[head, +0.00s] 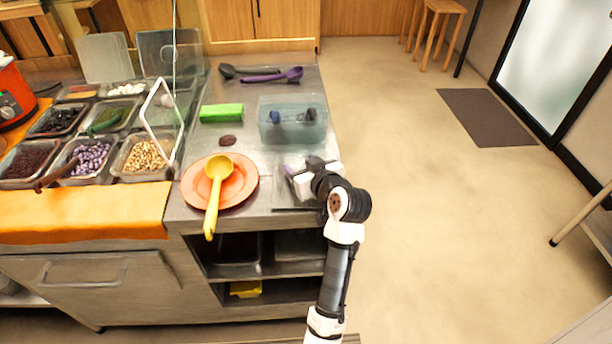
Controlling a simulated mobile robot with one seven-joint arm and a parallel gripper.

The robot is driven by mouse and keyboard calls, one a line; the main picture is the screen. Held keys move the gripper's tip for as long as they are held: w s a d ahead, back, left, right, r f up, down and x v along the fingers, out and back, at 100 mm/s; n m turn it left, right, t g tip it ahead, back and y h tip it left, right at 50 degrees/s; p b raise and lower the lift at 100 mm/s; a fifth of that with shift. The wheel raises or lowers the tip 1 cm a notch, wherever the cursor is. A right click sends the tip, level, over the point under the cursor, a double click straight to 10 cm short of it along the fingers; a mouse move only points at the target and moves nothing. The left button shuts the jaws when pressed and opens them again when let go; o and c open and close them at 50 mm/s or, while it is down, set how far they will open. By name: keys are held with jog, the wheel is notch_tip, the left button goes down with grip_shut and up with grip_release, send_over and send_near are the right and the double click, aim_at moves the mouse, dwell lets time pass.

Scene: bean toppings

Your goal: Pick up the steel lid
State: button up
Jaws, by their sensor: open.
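My gripper (296,182) is over the right part of the steel counter, beside the orange plate and in front of the clear bin. Its fingers are open, small and partly hidden by my own wrist. I cannot tell whether anything lies between them. A grey metallic surface shows around and under the hand, but I cannot tell whether it is the steel lid or the counter. Two flat greyish panels, one at the far left (102,57) and one beside it (158,50), lean upright behind the topping pans. I cannot tell whether either is the steel lid.
An orange plate (240,190) with a yellow ladle (216,168) is left of my gripper. The clear bin (292,137), green block (221,113) and purple spoon (291,74) stand farther back. Topping pans (143,178) fill the left. Open floor (430,220) is on the right.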

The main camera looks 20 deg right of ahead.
jog(key=c, duration=1.1)
jog(key=shift+c, duration=0.2)
